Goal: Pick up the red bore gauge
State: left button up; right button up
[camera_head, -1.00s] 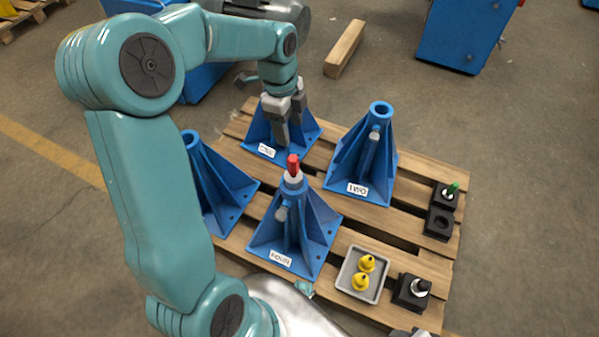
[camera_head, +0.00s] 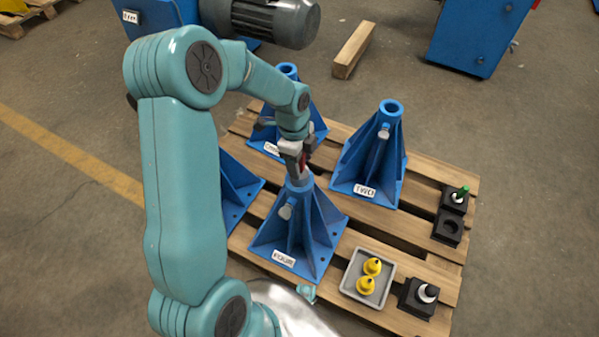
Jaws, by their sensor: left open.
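The red bore gauge (camera_head: 303,168) stands in the top of the front blue pedestal (camera_head: 299,229), and only a bit of its red shows between my fingers. Its grey lower part sits at the pedestal's mouth. My left gripper (camera_head: 298,164) is open and comes down from above, with its fingers around or right beside the gauge's red top. I cannot tell whether they touch it.
Another blue pedestal (camera_head: 373,165) stands behind to the right, and more stand behind and left of my arm. A grey tray (camera_head: 347,285) with yellow pieces and black blocks (camera_head: 447,228) lie on the pallet's right side. A green-topped piece (camera_head: 460,193) stands in one block.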

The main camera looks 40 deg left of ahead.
pick_arm(q)
grip_shut()
dwell(1.4)
